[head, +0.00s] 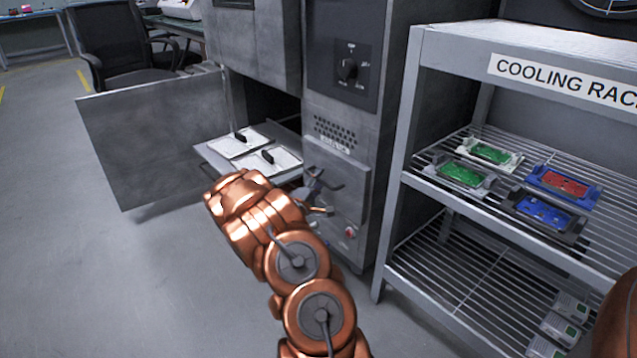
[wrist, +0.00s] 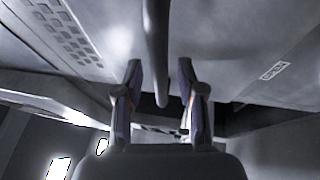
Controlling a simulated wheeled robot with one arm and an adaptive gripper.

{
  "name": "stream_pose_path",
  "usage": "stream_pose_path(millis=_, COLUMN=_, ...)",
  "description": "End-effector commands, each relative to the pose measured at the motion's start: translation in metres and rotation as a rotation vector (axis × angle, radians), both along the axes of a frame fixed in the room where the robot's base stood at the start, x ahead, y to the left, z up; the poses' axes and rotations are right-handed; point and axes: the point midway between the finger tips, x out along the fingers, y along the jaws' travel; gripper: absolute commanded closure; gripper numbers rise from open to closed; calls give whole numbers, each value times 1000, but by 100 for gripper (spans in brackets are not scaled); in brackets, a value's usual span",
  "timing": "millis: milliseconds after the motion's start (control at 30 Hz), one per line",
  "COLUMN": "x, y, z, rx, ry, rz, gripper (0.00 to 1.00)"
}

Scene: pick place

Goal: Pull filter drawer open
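The filter drawer (head: 350,190) appears as a grey metal front low on the machine's right column, below a vent grille and a small label too small to read surely. My gripper (head: 325,194) is in front of this panel, and my copper arm hides part of the area. In the wrist view a grey bar-like handle (wrist: 155,45) runs down between the two fingers of my gripper (wrist: 162,95). The fingers stand apart with a gap on each side of the bar, so my gripper is open around it. The drawer front looks flush with the column.
An open door (head: 155,135) swings out at left. A pulled-out tray (head: 215,160) with two white, dark-handled plates extends left of my gripper. A cooling rack (head: 393,220) with coloured boards stands close at right. A chair (head: 115,45) is behind. The floor at left is clear.

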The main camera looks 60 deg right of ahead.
Motion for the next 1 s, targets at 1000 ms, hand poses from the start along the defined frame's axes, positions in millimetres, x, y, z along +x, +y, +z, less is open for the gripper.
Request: stream_pose_path(millis=1000, x=0, y=-1, z=-1, rx=2, ry=2, rz=0, gripper=100)
